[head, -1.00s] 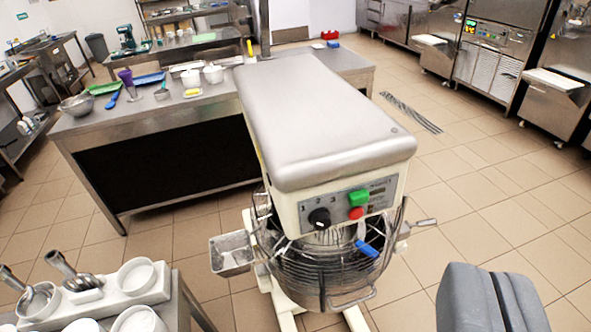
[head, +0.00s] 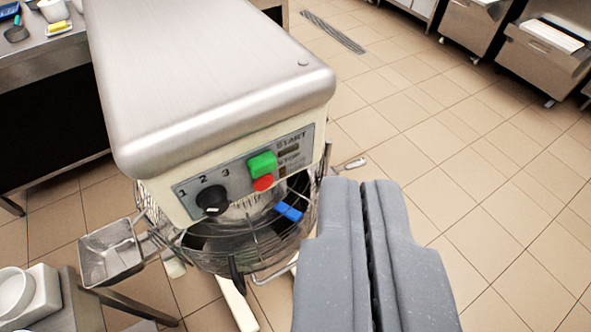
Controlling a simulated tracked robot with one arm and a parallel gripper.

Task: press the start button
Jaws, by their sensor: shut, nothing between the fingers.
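The green start button (head: 262,164) is on the grey control panel (head: 236,181) on the front of the floor mixer (head: 215,85). The word START is printed to its upper right. A red stop button (head: 263,183) sits just below it, and a black dial (head: 212,199) with 1, 2, 3 marks is to the left. My gripper (head: 355,183) is shut and empty, its two grey fingers side by side. In the picture its tips are to the right of the green button and slightly lower, apart from it. The distance in depth is hard to tell.
A wire guard (head: 240,262) with a blue handle (head: 289,211) is below the panel. A metal chute (head: 110,252) sticks out at the left. White tubs stand on a table at lower left. Tiled floor (head: 480,190) is open on the right.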

